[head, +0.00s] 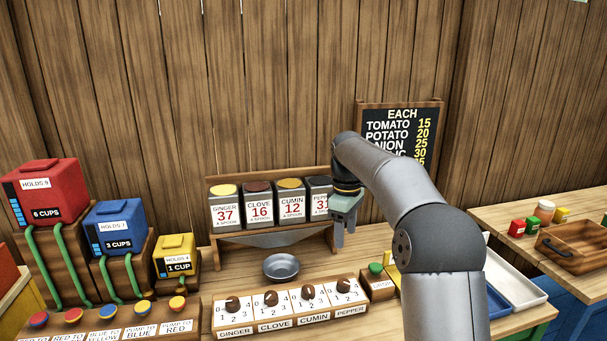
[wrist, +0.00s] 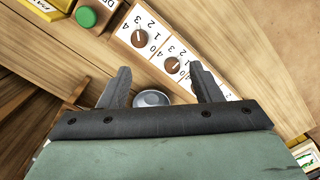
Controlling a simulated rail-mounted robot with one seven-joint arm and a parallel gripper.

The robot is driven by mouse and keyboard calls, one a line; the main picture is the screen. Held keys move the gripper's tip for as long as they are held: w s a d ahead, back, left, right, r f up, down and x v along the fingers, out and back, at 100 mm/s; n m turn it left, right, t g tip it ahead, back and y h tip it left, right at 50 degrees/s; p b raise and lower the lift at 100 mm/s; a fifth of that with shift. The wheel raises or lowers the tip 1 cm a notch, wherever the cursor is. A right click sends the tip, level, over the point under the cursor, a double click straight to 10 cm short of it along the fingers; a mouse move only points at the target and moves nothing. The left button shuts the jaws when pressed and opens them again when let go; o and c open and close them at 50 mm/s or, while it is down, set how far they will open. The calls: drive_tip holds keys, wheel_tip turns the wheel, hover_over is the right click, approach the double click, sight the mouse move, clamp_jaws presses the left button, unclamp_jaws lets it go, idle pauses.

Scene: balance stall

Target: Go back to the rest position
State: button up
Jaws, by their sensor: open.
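My gripper (head: 345,232) hangs in front of the spice rack's right end, fingers pointing down. In the wrist view, its two fingers (wrist: 163,88) stand apart with nothing held between them. A grey metal bowl (head: 281,268) stands on the counter below the rack, to the left of my gripper. The bowl (wrist: 151,98) also shows in the wrist view, partly cut off by the gripper body. The pepper box (head: 319,190) is partly hidden behind my arm.
A dial panel (head: 290,317) runs along the counter front, with a green button (head: 376,268) at its right. Red (head: 45,195), blue (head: 115,228) and yellow (head: 176,246) containers stand left. A chalkboard (head: 395,122) hangs behind my arm. A white tray (head: 518,278) and wooden tray (head: 580,245) lie right.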

drive_tip(key=s+f+m, duration=0.3)
drive_tip(key=s, duration=0.9)
drive_tip(key=s+d+f+m, duration=0.1)
drive_tip(key=s+f+m, duration=0.2)
drive_tip(key=s, duration=1)
drive_tip(key=s+f+m+t, duration=0.1)
drive_tip(key=s+f+m, duration=0.2)
drive_tip(key=s, duration=0.9)
drive_tip(key=shift+s+d+f+m, duration=0.15)
drive_tip(key=shift+s+f+m, duration=0.2)
drive_tip(key=shift+m, duration=0.85)
